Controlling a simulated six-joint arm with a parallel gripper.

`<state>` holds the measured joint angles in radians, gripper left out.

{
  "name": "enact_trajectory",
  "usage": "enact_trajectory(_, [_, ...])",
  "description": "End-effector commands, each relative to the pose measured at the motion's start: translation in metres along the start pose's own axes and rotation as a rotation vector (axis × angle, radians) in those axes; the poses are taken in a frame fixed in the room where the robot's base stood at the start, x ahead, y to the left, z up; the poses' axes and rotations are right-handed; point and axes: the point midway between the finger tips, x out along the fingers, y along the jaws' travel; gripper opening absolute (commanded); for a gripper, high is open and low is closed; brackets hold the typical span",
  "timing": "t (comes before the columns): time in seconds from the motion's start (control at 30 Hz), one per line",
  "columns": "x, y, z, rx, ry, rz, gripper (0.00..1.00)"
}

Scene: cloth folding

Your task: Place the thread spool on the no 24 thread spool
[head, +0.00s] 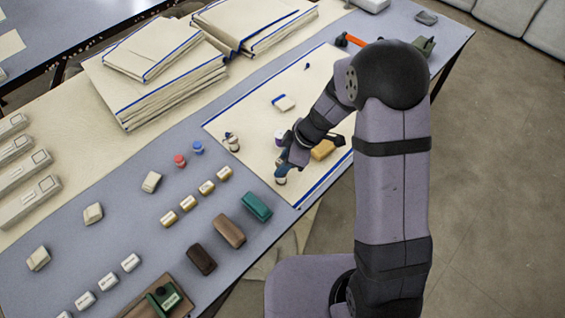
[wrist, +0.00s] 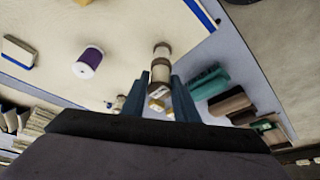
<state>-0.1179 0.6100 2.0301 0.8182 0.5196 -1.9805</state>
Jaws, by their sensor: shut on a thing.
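My gripper (head: 283,167) is low over the near left corner of the cream cloth with blue edging (head: 222,120). It is shut on a small tan-brown thread spool with pale ends (wrist: 161,66), which sits between the fingertips (wrist: 162,92) in the wrist view. In the head view the spool's lower end (head: 281,179) shows under the fingers. Whether it touches the cloth I cannot tell. A purple spool with a white end (wrist: 88,62) stands on the cloth; it also shows behind the gripper (head: 280,136). I cannot read a number 24 on any spool.
A small spool-like item (head: 233,144) stands on the cloth left of my gripper. A yellow-brown block (head: 323,150) lies to its right. Stacked cloths (head: 150,85) lie behind.

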Motion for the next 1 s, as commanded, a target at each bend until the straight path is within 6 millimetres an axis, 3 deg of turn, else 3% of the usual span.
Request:
enact_trajectory(0.3, [0.004, 0.000, 0.001, 0.000, 0.000, 0.000, 0.06])
enact_trajectory(0.33, [0.003, 0.000, 0.001, 0.001, 0.000, 0.000, 0.32])
enact_trajectory(0.4, [0.002, 0.000, 0.001, 0.001, 0.000, 0.000, 0.46])
enact_trajectory(0.83, [-0.001, 0.000, -0.001, 0.001, 0.000, 0.000, 0.46])
enact_trajectory(1.0, [-0.016, 0.001, -0.001, -0.002, 0.003, 0.003, 0.46])
